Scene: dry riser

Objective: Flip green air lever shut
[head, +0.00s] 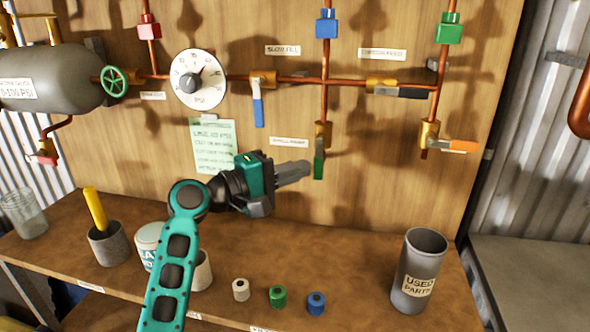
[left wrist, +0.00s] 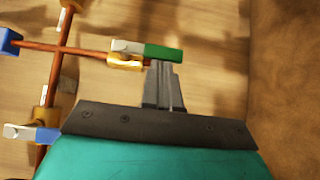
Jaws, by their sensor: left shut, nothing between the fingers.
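The green lever (head: 319,163) hangs down from a brass valve (head: 323,132) at the lower end of a copper pipe, in line with that pipe. In the left wrist view the green lever (left wrist: 163,53) points right from its brass valve (left wrist: 125,63), just beyond my fingertips. My left gripper (head: 305,169) is shut and empty, with its tips just left of the lever in the head view. Its shut fingers also show in the left wrist view (left wrist: 163,72). I cannot tell whether they touch the lever. My right gripper is not in view.
A blue lever (head: 258,112) hangs left of the green one; an orange lever (head: 459,146) points right. A gauge (head: 199,79) and tank (head: 50,78) are at left. The bench bears a used-parts cup (head: 420,265) and small green (head: 278,297) and blue (head: 316,303) pieces.

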